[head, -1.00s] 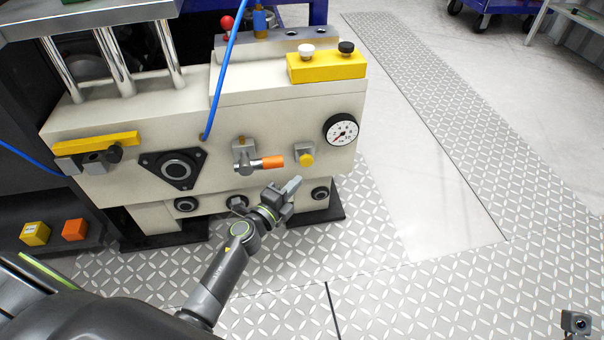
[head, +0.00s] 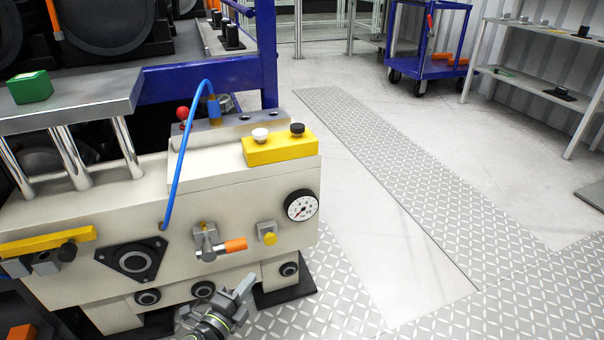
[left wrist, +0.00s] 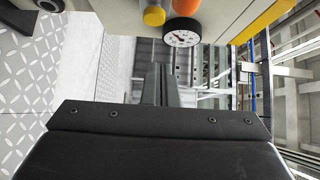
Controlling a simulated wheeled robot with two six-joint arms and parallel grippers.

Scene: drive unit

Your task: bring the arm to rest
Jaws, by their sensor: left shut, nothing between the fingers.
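My left gripper (head: 243,290) is at the lower middle of the head view, in front of the lower part of the cream drive unit (head: 240,200). Its fingers are together and hold nothing. In the left wrist view its closed fingers (left wrist: 160,85) point ahead, with the pressure gauge (left wrist: 181,38), the orange handle (left wrist: 187,6) and the yellow knob (left wrist: 154,15) beyond. In the head view the gauge (head: 301,205), the orange-handled valve (head: 235,244) and the yellow knob (head: 269,237) sit above the gripper. My right gripper is not in view.
A yellow box (head: 280,150) with a white and a black button stands on the unit. A blue hose (head: 178,160) arcs over its front. A blue cart (head: 430,45) and a shelf (head: 545,85) stand at the back right. The floor (head: 410,255) right of the unit is clear.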

